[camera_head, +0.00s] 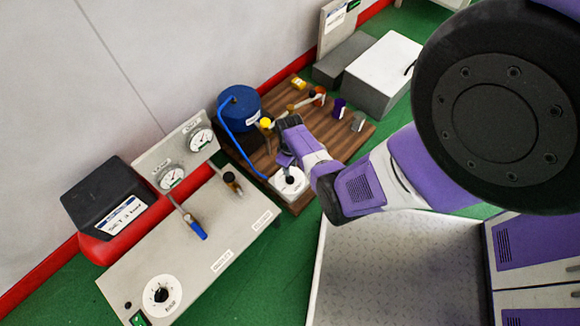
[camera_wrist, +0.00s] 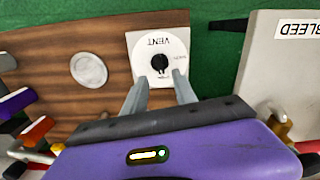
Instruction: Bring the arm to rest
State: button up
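My gripper (camera_wrist: 160,78) shows in the wrist view with its two grey fingers apart and nothing seen between them. Its tips overlap the lower part of a white dial plate marked VENT (camera_wrist: 146,46), which has a black knob (camera_wrist: 159,63). I cannot tell whether the fingers touch the plate. In the head view my arm reaches over the wooden board (camera_head: 340,153) from the right, bent at the wrist. My gripper there is partly hidden and sits just above the VENT plate (camera_head: 291,188) at the board's near edge.
A blue pot (camera_head: 239,108) with a blue hose stands left of my gripper. Small cups, including a purple one (camera_head: 338,107), stand on the board. A grey panel (camera_head: 190,242) with gauges, valves and a dial (camera_head: 162,294) lies left. A white-topped box (camera_head: 385,62) stands behind.

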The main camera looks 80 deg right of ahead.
dwell(0.4)
jog(key=shift+w+d, duration=0.15)
jog(key=shift+d, duration=0.05)
jog(key=w+d+r+m+t+h, duration=0.2)
jog(key=w+d+r+t+h, duration=0.15)
jog(key=w+d+r, duration=0.35)
notch_tip(320, 180, up, 5)
jog(key=w+a+t+h, duration=0.1)
jog(key=a+t+h, duration=0.1)
jog(key=h, duration=0.2)
jog(key=s+a+r+n+t, duration=0.25)
jog(key=a+r+t, duration=0.65)
jog(key=a+r, duration=1.3)
jog(key=s+a+r+n+y, duration=0.2)
jog(key=s+a+r+y, duration=0.3)
jog(key=a, duration=0.3)
jog(key=s+a+r+n+y, duration=0.25)
jog(key=s+a+r, duration=0.25)
jog(key=s+a, duration=0.25)
notch_tip(320, 180, up, 23)
jog(key=p, duration=2.2)
jog(key=shift+w+f+m, duration=0.2)
jog(key=shift+w+m, duration=0.1)
jog(key=shift+w, duration=0.05)
